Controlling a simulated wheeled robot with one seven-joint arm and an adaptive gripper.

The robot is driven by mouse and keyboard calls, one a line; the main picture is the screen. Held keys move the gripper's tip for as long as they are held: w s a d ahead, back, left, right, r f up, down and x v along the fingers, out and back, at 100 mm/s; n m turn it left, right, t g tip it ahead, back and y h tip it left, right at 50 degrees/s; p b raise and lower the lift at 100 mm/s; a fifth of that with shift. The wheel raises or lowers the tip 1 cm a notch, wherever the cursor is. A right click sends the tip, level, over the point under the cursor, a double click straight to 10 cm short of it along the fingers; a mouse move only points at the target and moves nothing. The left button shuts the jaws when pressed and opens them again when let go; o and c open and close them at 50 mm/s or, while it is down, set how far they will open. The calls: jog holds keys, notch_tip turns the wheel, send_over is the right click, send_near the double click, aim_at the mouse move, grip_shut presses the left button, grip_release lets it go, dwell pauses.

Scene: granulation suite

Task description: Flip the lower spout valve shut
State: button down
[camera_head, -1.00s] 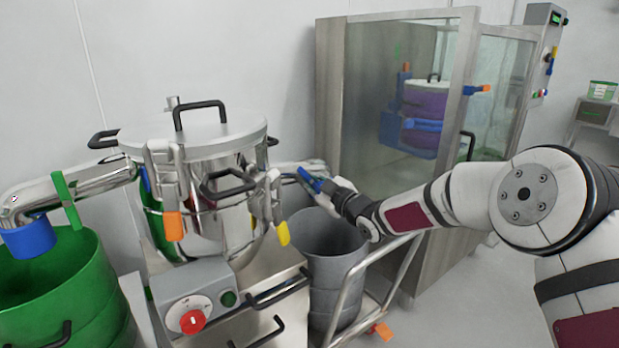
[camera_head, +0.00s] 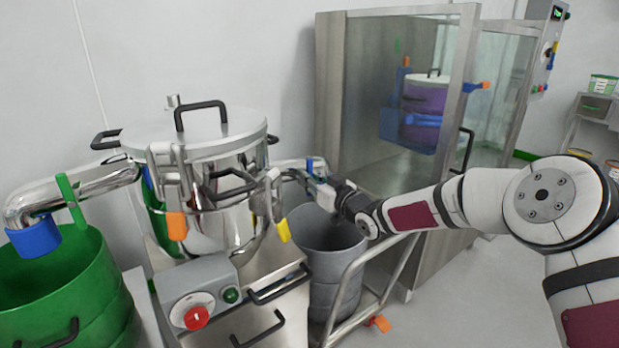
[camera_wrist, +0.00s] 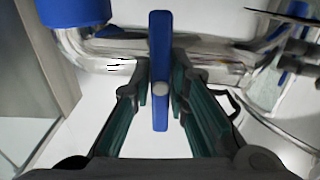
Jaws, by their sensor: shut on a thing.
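A shiny spout pipe runs from the right side of the steel granulator bowl (camera_head: 220,222), and it crosses the upper part of the wrist view (camera_wrist: 112,64). A blue valve lever (camera_wrist: 159,40) stands upright in the wrist view, across the pipe, with a pale round pivot or knob low on it. My gripper (camera_wrist: 161,88) has its fingers on both sides of the lever's lower part and is shut on it. In the head view my gripper (camera_head: 327,192) is at the spout, above the grey bin, and partly hides the lever.
A grey bin (camera_head: 332,270) stands under the spout inside a metal cart frame. Another spout with a green lever (camera_head: 70,200) and blue end (camera_head: 34,238) hangs over a green bin (camera_head: 95,275) at left. A glass-fronted cabinet (camera_head: 385,100) stands behind my arm.

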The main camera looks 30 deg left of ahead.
jog(key=shift+s+f, duration=0.1)
jog(key=shift+f, duration=0.05)
jog(key=c, duration=1.5)
grip_release()
jog(key=v, duration=1.2)
